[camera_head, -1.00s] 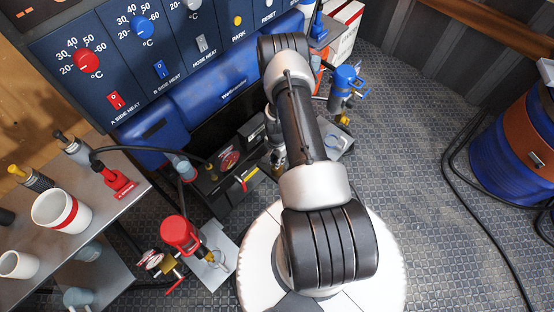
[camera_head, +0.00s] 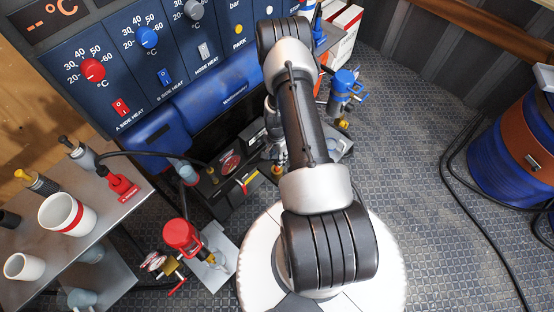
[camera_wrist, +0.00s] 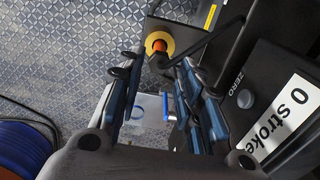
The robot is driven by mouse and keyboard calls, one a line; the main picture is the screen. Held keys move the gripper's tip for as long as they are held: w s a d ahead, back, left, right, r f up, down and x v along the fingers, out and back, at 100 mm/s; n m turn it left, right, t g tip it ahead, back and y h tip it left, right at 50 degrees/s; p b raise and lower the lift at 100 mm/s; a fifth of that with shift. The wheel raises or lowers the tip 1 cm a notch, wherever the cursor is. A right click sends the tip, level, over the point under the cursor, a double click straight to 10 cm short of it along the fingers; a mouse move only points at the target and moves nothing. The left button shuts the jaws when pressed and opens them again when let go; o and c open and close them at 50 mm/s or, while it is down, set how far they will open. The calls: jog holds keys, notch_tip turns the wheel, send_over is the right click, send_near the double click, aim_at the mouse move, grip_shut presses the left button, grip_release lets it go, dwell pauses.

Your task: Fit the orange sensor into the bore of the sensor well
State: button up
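In the wrist view an orange piece (camera_wrist: 159,46) shows at the centre of a yellow ring (camera_wrist: 167,34), just beyond my fingertips. It looks like the orange sensor, but I cannot tell whether it sits in the bore of the well or how deep. A black lead (camera_wrist: 212,38) runs from beside it to the upper right. My gripper (camera_wrist: 158,64) has its two fingers well apart, one each side of the view below the ring. I see nothing held between them. In the head view my arm hides most of this spot.
A black unit labelled "0 Stroke" (camera_wrist: 285,115) stands close right of my fingers. In the head view a blue pump (camera_head: 342,90) is right of my arm and a red pump (camera_head: 182,237) lower left. A bench (camera_head: 105,215) holds mugs. Open floor (camera_head: 420,170) lies right.

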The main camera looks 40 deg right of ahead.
jog(key=w+a+r+n+t, duration=0.1)
jog(key=w+a+r+n, duration=0.15)
jog(key=r, duration=1.05)
jog(key=w+a+r+n+p, duration=0.1)
jog(key=a+r+n, duration=0.25)
jog(key=r, duration=0.85)
jog(key=w+a+r+n+t, duration=0.15)
jog(key=a+r, duration=0.25)
jog(key=r, duration=0.9)
jog(key=s+a+r+n+t, duration=0.1)
jog(key=s+a+r+n, duration=0.25)
jog(key=a+r, duration=0.2)
jog(key=s+a+r+n, duration=0.2)
jog(key=s+a+r, duration=0.25)
jog(key=r, duration=0.25)
jog(key=s+a+r+n, duration=0.2)
jog(key=s, duration=0.4)
jog(key=s+a+r+n+t, duration=0.1)
jog(key=s+r+n, duration=0.1)
jog(key=s, duration=0.3)
jog(key=shift+s+a, duration=0.35)
jog(key=shift+s, duration=0.05)
